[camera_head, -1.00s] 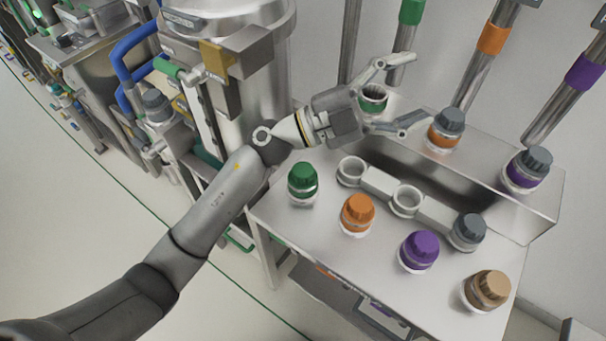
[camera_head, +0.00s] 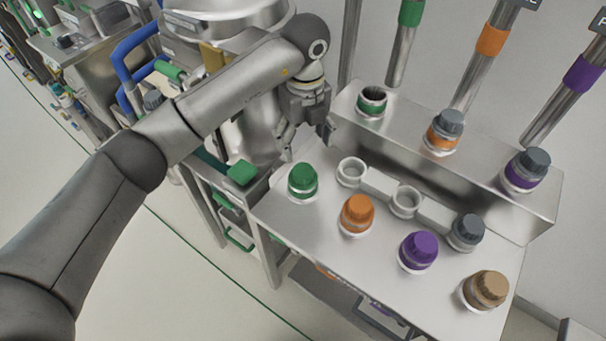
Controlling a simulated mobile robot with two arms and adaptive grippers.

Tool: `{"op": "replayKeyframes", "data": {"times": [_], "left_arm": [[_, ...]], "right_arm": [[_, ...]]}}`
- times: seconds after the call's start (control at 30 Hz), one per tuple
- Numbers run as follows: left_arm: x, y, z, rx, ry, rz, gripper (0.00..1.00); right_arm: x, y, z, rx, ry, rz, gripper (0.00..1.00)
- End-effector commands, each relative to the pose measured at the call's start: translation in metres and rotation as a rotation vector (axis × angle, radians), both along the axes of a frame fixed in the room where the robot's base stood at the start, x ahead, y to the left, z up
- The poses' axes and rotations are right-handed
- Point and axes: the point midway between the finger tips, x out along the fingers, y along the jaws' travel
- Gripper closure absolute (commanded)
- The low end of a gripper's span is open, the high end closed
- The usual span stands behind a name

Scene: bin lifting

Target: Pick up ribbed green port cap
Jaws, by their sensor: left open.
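The ribbed green port cap (camera_head: 302,178) stands upright in a white-based holder at the left end of the steel table. My left gripper (camera_head: 307,138) hangs above and behind it in the head view, fingers spread and pointing down. The gripper is open, empty and apart from the cap. My right gripper is not in view.
Nearby stand an orange cap (camera_head: 357,213), a purple cap (camera_head: 418,250), a tan cap (camera_head: 486,290) and a grey cap (camera_head: 467,231). Empty white rings (camera_head: 352,172) sit behind the orange cap. A raised steel shelf (camera_head: 400,118) carries a green-banded port (camera_head: 371,102) and two grey-capped ports.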

Motion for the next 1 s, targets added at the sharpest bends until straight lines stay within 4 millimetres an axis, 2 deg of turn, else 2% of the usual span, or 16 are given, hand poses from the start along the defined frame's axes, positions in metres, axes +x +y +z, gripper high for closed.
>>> {"op": "replayKeyframes", "data": {"times": [0.13,0.33,0.43,0.57,0.7,1.0], "left_arm": [[-0.001,0.000,-0.023,-0.002,0.005,0.000,0.28],[-0.002,0.000,-0.039,-0.004,0.003,-0.003,0.28],[-0.004,0.001,-0.047,-0.003,0.006,-0.003,0.28],[-0.007,0.002,-0.064,-0.003,0.006,-0.002,0.28],[-0.007,0.002,-0.083,-0.004,0.003,-0.002,0.28],[-0.006,0.002,-0.090,-0.006,0.001,-0.004,0.28]], "right_arm": [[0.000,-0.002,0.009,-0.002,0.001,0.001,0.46],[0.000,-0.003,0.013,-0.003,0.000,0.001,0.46],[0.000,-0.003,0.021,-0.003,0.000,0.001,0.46],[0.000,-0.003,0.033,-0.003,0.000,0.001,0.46],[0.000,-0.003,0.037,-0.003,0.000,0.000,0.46],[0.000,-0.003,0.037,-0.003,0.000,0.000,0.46]]}}
